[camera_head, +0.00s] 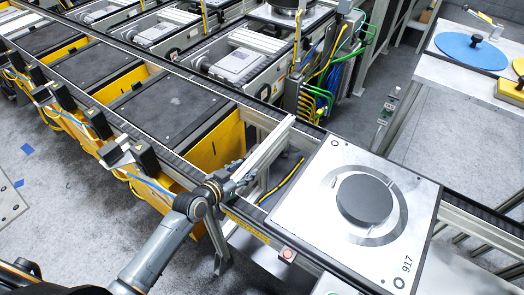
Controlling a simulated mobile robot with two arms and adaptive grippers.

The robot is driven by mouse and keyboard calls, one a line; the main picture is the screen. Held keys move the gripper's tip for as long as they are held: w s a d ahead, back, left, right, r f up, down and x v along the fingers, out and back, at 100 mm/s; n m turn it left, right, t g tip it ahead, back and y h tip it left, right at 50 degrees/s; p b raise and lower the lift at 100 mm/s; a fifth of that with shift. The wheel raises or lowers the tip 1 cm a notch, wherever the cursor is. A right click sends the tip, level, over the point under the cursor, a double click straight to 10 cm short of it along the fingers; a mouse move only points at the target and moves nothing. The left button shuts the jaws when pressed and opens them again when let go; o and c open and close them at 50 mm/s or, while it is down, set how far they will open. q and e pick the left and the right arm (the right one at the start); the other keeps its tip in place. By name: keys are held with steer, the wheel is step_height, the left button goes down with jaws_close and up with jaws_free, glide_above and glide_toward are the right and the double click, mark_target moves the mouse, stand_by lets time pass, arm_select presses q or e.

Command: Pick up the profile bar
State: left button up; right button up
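A pale silver profile bar (266,145) lies at a slant across the gap in the conveyor frame, left of the plate marked 917. Its far end is near the top rail and its near end is beside my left gripper. My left gripper (243,175) reaches in from the bottom left and is at the near end of the bar, touching it or very close. Its fingers are small and dark, so I cannot tell whether they are closed on the bar. My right gripper is not in view.
A metal pallet (300,205) with a dark round disc (364,200) sits right of the bar. Yellow-sided dark pallets (170,105) line the conveyor to the left. Cables (325,85) hang behind. A red button box (287,254) is in front.

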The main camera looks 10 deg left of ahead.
arm_select(q)
jaws_close()
steer(key=shift+w, duration=0.1)
steer(key=shift+r, duration=0.15)
